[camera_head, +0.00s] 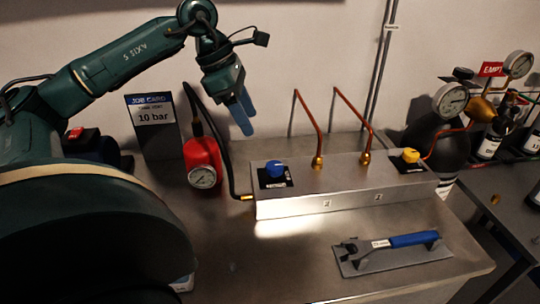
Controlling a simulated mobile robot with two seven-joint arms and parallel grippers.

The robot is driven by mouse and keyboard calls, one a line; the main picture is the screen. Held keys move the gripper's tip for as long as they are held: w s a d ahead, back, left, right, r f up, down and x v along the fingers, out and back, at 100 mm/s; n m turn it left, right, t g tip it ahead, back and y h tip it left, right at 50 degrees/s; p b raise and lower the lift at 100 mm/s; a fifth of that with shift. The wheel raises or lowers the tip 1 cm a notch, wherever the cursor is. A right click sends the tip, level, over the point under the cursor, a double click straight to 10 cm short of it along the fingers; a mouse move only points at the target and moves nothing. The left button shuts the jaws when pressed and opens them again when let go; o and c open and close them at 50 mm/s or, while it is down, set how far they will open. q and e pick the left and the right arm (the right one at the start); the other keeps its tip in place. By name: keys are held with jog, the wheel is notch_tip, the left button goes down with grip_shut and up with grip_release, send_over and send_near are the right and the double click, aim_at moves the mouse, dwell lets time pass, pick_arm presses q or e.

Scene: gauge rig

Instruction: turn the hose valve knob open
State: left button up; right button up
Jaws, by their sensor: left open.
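A blue knob (275,168) stands on a black plate at the left end of the metal manifold block (300,206). A black hose (228,165) joins the block at a brass fitting beside this knob. A yellow knob (410,155) sits at the block's right end. Any markings by the knobs are too small to read. My left gripper (244,116) is open, its blue fingers pointing down. It hangs above and left of the blue knob, apart from it, with nothing between the fingers. My right gripper is not in view.
A red gauge unit (202,163) and a job card (153,110) reading 10 bar stand left. Two copper pipes (310,115) rise from the block. A blue-handled wrench (400,242) lies on a holder in front. Gauges and a cylinder (438,150) stand right.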

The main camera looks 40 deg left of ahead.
aim_at(273, 165)
pick_arm(q)
jog(key=x, duration=1.2)
jog(key=shift+d+f, duration=0.25)
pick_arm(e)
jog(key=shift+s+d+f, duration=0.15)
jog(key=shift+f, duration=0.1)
pick_arm(q)
jog(key=c, duration=1)
